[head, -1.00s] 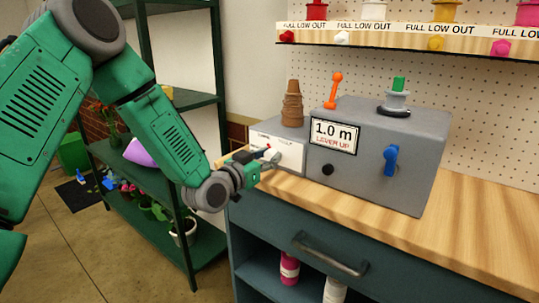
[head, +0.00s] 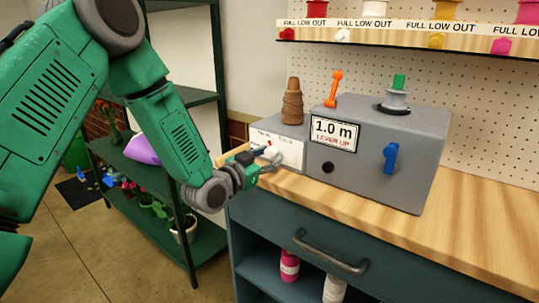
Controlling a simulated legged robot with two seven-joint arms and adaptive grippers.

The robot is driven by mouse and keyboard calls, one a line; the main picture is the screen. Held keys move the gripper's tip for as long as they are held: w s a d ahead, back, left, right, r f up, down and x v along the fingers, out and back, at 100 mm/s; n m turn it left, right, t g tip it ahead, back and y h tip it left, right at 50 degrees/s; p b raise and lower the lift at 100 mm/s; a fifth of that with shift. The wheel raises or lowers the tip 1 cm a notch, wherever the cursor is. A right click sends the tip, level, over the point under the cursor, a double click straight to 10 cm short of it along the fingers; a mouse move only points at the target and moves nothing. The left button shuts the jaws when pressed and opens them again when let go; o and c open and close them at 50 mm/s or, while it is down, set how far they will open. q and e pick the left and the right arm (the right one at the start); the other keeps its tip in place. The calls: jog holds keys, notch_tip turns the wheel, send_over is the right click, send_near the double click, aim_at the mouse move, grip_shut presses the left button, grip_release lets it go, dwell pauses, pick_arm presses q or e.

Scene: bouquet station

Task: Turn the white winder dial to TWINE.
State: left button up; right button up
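The white panel (head: 292,152) is on the left front of the grey winder box (head: 380,165). It carries small dark lettering along its top that is too small to read. My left gripper (head: 274,158) is at the panel's left part, its fingertips at the small white dial with a bit of red by it. The fingers partly cover the dial, so I cannot tell where it points or whether they are closed on it. My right gripper is not in view.
The box bears a display reading "1.0 m LEVER UP" (head: 335,133), an orange lever (head: 333,88), a blue handle (head: 390,158), a black knob (head: 327,167) and a spool (head: 397,98). The wooden bench (head: 480,220) is clear at right.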

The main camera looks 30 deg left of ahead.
pick_arm(q)
jog(key=shift+a+r, duration=0.1)
jog(key=shift+r, duration=0.05)
jog(key=s+a, duration=0.1)
jog(key=s, duration=1)
jog(key=shift+s, duration=0.4)
jog(key=s+d+f+g, duration=0.2)
jog(key=s+f+g, duration=0.1)
jog(key=f, duration=0.4)
jog(key=s+d+f+n+g, duration=0.1)
jog(key=s+d+f+g, duration=0.15)
jog(key=f, duration=0.45)
jog(key=s+d+f+g, duration=0.2)
jog(key=s+f+g, duration=0.15)
jog(key=f, duration=0.45)
jog(key=s+d+f+n+g, duration=0.1)
jog(key=s+f+g, duration=0.3)
jog(key=s, duration=0.5)
jog(key=s+d+f+n+g+y, duration=0.1)
jog(key=s+d+f+g, duration=0.1)
jog(key=s+f+g, duration=0.2)
jog(key=s+f, duration=0.3)
jog(key=s, duration=0.2)
jog(key=shift+s+d, duration=0.35)
jog(key=shift+d, duration=0.05)
